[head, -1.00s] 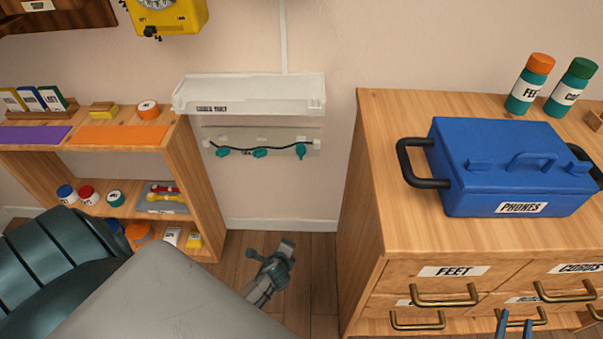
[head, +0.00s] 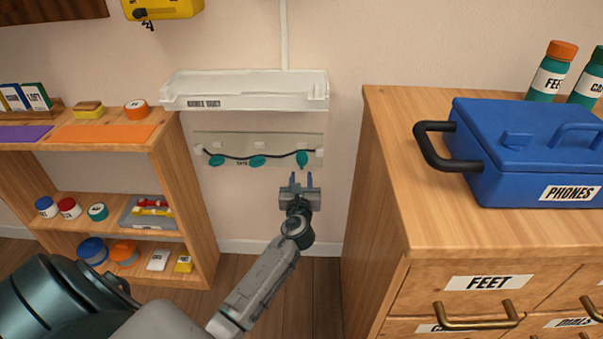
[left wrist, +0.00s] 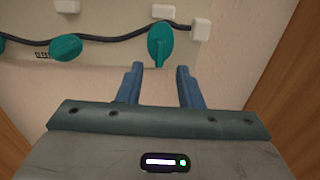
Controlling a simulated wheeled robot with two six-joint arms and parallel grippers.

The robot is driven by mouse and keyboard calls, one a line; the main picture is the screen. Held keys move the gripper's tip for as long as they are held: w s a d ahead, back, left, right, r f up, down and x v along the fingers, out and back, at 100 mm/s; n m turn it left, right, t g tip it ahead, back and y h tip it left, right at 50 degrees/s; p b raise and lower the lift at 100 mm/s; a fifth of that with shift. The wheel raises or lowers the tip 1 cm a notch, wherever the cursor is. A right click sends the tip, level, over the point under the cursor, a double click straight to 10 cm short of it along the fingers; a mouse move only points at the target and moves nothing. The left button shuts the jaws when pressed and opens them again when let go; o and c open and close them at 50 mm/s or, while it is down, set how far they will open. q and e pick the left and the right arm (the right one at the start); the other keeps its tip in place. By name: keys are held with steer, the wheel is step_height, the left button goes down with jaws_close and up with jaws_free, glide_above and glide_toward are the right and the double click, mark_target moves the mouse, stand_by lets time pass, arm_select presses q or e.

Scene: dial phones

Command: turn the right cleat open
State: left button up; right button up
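The right cleat (head: 302,159) is teal and sits upright on the pale wall plate, over a dark cord. My left gripper (head: 301,181) is just below it, fingers pointing up at it, open and empty. In the left wrist view the right cleat (left wrist: 160,45) is straight ahead, its lower end lined up with the gap between the open fingertips (left wrist: 160,72). I see no contact. The middle cleat (head: 257,161) and left cleat (head: 216,160) lie more sideways along the same cord. My right gripper is not in view.
A white tray (head: 245,104) juts from the wall above the cleats. A wooden shelf (head: 186,190) stands to the left. A wooden drawer cabinet (head: 385,200) with a blue toolbox (head: 530,150) stands to the right. Open floor lies between them.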

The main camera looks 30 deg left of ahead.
mark_target(302, 166)
arm_select(q)
steer(key=shift+b+x, duration=0.4)
steer(key=shift+x, duration=1.9)
steer(key=shift+c, duration=0.2)
jaws_close()
